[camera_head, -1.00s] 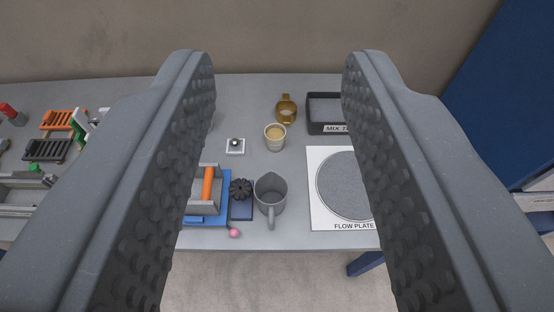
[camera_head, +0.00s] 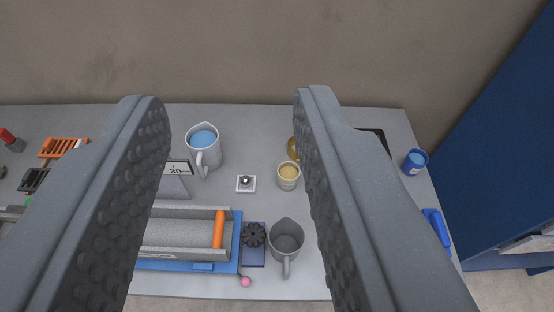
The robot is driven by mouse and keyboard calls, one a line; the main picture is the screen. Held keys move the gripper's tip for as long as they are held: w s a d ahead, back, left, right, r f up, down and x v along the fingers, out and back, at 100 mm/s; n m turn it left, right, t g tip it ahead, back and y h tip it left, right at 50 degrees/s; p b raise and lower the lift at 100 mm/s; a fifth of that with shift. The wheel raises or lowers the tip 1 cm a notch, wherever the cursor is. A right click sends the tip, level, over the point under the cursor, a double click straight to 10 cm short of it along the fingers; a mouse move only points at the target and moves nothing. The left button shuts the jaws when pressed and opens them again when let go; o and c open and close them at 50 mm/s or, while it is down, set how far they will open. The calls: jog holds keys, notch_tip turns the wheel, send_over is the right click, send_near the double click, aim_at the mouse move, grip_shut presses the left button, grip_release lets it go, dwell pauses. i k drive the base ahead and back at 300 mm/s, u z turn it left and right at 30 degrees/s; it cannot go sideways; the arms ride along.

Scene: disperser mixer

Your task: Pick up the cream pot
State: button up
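The likely cream pot is a small cream-coloured pot (camera_head: 288,178) with tan contents, standing upright on the grey table just left of my right finger. My gripper (camera_head: 228,98) is open and empty, its two dark knobbly fingers wide apart. The gripper appears to be above the table, and the pot shows between the fingers, close to the right one in the picture. Nothing touches the pot that I can see.
An amber jar (camera_head: 294,147) stands right behind the pot, partly hidden by my right finger. A grey jug (camera_head: 286,240) is in front; a white square piece (camera_head: 246,183) is left. A jug with blue contents (camera_head: 204,150) and a blue tub (camera_head: 415,162) stand farther off.

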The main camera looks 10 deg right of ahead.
aim_at(289, 172)
jog(key=z, duration=0.2)
jog(key=i, duration=0.85)
jog(key=z, duration=0.5)
